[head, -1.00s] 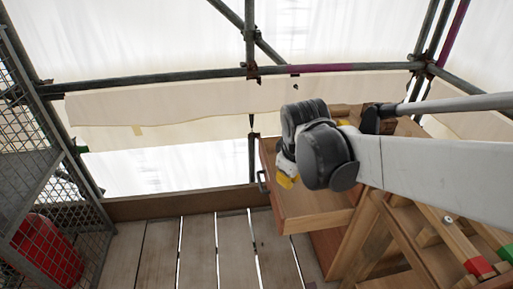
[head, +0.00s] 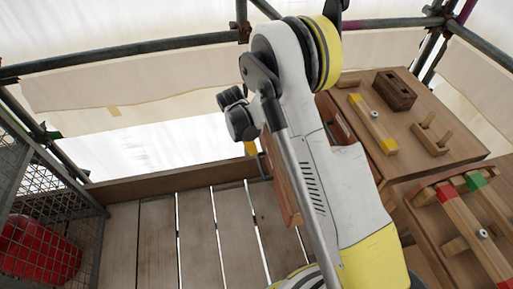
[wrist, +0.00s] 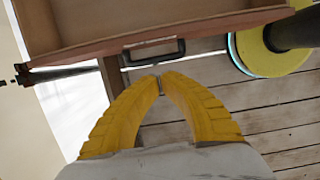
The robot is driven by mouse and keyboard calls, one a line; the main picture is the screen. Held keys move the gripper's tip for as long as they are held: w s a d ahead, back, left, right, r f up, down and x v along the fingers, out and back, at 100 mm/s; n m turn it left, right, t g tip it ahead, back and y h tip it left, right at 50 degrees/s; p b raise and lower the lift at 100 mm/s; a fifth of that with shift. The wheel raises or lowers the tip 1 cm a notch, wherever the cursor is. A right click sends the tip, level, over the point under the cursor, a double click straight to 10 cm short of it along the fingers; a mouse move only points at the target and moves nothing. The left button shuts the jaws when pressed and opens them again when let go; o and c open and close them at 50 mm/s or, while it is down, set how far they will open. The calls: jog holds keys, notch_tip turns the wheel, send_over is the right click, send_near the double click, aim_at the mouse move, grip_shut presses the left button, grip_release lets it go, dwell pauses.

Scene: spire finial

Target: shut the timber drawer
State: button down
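The timber drawer (wrist: 95,22) stands open in the wrist view, its bare inside showing behind the front board. A dark bar handle (wrist: 153,52) is on that front board. In the head view, only a strip of the drawer (head: 279,180) shows to the left of my arm, which hides most of it. My gripper (wrist: 160,77) has its two yellow fingers brought together at the tips, with nothing seen between them. The tips appear just below the handle in the wrist view; I cannot tell whether they touch it. In the head view, one yellow finger (head: 250,148) shows.
A workbench (head: 455,125) with a dark wooden block (head: 395,90) and other timber pieces is at the right. A red container (head: 38,248) stands behind mesh (head: 75,225) at the left. Scaffold poles (head: 120,62) cross the back. The plank floor (head: 195,235) is clear at centre left.

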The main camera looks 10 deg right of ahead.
jog(key=b, duration=0.3)
send_over(261, 167)
jog(key=a, duration=0.2)
jog(key=x, duration=0.2)
jog(key=a+x, duration=0.1)
jog(key=x, duration=0.4)
jog(key=shift+s+a+f, duration=0.1)
jog(key=shift+f, duration=0.35)
jog(key=shift+d+f+b, duration=0.1)
jog(key=shift+d+b, duration=0.85)
jog(key=shift+d, duration=1.1)
jog(key=shift+d, duration=0.1)
jog(key=d, duration=2.4)
jog(key=shift+d, duration=0.25)
